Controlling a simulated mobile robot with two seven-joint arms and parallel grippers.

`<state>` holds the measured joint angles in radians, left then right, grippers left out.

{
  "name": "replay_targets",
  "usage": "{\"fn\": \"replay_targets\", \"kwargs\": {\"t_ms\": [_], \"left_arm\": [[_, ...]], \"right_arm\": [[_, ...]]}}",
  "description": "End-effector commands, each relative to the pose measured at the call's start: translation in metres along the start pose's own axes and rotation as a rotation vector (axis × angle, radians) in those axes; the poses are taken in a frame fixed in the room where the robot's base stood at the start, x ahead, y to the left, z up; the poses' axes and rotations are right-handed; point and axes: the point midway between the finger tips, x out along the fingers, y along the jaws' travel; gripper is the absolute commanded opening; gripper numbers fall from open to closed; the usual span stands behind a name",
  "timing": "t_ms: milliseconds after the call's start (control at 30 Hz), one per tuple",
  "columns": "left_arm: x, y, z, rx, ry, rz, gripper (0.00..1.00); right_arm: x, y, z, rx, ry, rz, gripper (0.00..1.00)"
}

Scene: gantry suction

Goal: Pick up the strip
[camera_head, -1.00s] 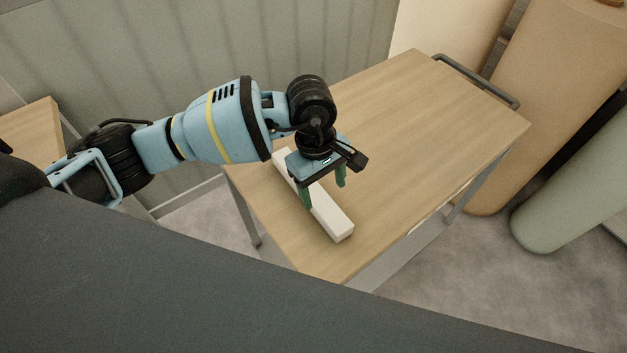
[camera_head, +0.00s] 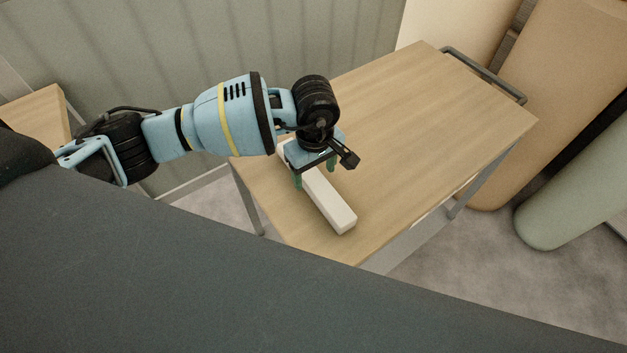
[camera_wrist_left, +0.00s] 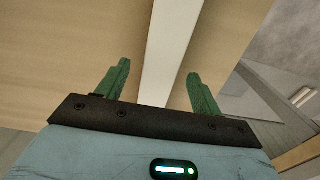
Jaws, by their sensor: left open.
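The strip (camera_head: 329,203) is a long white bar lying flat on the wooden cart top. My left gripper (camera_head: 315,181) is over its far part, with green fingers pointing down. In the left wrist view the strip (camera_wrist_left: 171,50) runs between the two open fingers (camera_wrist_left: 156,85), with a gap on each side. The fingers are empty. Whether the fingertips reach down beside the strip cannot be told. The strip's far end is partly hidden by my gripper and wrist. My right gripper is not in view.
The wooden cart top (camera_head: 430,120) is otherwise bare, with a dark handle (camera_head: 484,75) at its far right edge. Large tan (camera_head: 555,100) and green (camera_head: 567,205) rolls stand to the right. A grey corrugated wall (camera_head: 200,40) is behind the cart.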

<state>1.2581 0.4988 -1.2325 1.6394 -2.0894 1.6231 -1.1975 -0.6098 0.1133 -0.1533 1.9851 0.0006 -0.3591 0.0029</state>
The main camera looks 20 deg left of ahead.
Motion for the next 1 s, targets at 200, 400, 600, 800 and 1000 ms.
{"fn": "replay_targets", "kwargs": {"t_ms": [200, 400, 600, 800, 1000], "left_arm": [[0.027, -0.001, -0.001, 0.000, 0.000, 0.000, 0.66], [0.032, -0.001, -0.001, 0.000, 0.001, 0.001, 0.66], [0.031, -0.001, -0.001, 0.000, 0.001, 0.001, 0.55], [0.031, -0.001, -0.001, 0.000, 0.001, 0.001, 0.28], [0.030, 0.000, -0.001, 0.000, 0.001, 0.003, 0.09]], "right_arm": [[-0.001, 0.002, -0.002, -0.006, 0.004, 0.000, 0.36], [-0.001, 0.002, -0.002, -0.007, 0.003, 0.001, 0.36], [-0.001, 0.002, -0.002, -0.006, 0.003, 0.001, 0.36], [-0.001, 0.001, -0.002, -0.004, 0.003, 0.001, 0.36], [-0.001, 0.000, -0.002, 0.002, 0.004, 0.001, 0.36]]}}
